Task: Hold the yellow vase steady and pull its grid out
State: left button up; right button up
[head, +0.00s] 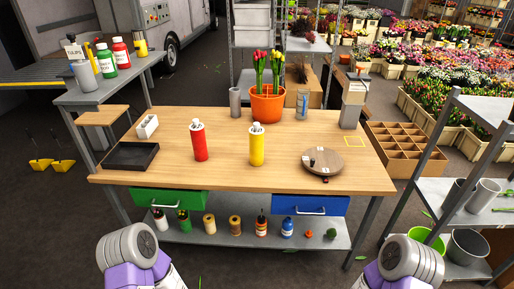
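The yellow vase (257,149) stands upright on the wooden table, right of the similar red vase (200,144). A small pale and dark top piece (256,127) sits at the yellow vase's mouth; it may be the grid, but it is too small to make out clearly. Only rounded grey and purple links of my two arms show at the bottom left and bottom right. Neither gripper is in view, and nothing of mine touches the yellow vase.
An orange pot (267,106) with tulips stands behind the yellow vase. A round brown turntable (322,162) is to its right. A black tray (130,156) lies at the left. The tabletop (230,177) in front of the vases is clear. A grey shelf (487,108) stands at the right.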

aim_at(256, 127)
jog(key=u, duration=1.7)
jog(key=i, duration=1.35)
jog(key=z, duration=0.7)
